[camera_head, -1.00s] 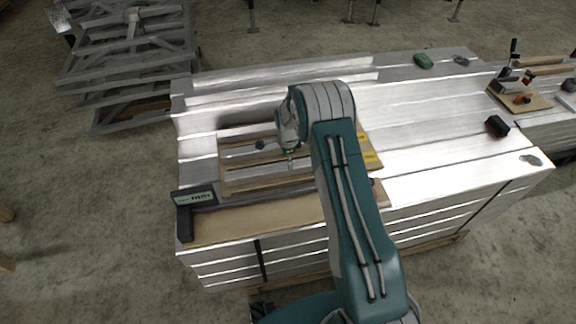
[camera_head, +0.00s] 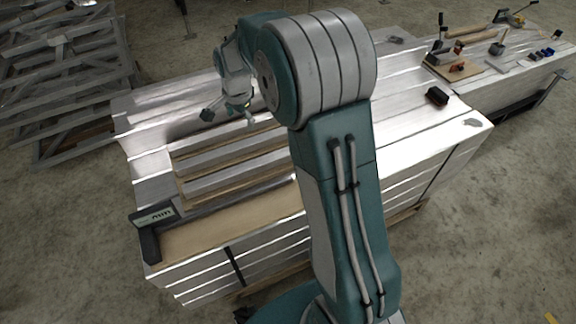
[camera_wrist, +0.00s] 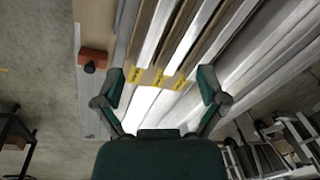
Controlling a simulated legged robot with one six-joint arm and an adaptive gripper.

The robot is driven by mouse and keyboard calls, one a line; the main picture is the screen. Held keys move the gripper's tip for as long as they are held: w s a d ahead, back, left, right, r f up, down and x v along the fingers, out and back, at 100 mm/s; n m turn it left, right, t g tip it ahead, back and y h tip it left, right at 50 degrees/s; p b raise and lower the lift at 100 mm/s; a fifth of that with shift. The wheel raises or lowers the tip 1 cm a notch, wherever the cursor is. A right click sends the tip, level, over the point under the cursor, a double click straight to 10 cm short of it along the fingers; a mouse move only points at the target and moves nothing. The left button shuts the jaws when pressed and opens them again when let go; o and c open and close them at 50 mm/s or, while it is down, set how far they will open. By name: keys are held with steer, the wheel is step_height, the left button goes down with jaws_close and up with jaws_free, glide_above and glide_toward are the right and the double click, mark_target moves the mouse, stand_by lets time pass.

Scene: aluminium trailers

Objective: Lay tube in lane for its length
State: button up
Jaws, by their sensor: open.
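A wooden lane board (camera_head: 190,158) lies on the aluminium-topped stack, with pale metal tubes (camera_head: 236,174) lying lengthwise in its lanes. In the wrist view, tubes (camera_wrist: 157,32) run away from me between brown strips, and yellow labels (camera_wrist: 158,79) mark the lanes' near ends. My gripper (camera_head: 229,114) hangs above the far side of the board. In the wrist view, my gripper (camera_wrist: 160,86) is open, with its fingers wide apart on either side of the labelled ends and nothing seen between them. I cannot tell which tube is the task's one. My arm hides the board's right end in the head view.
A black angled device with a display (camera_head: 154,222) stands at the front left corner beside a bare wooden strip (camera_head: 225,232). An orange block with a black knob (camera_wrist: 95,59) shows in the wrist view. A black block (camera_head: 437,96) sits right. Metal frames (camera_head: 62,85) stand back left.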

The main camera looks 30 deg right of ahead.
steer(key=s+r+n+t, duration=0.1)
steer(key=s+r+n, duration=0.2)
steer(key=s+r, duration=0.45)
steer(key=s+r+n+t, duration=0.1)
steer(key=s+r+n, duration=0.2)
steer(key=s, duration=0.8)
steer(key=s+r+n+t, duration=0.2)
steer(key=s+n, duration=0.5)
steer(key=s, duration=0.5)
steer(key=shift+r, duration=0.9)
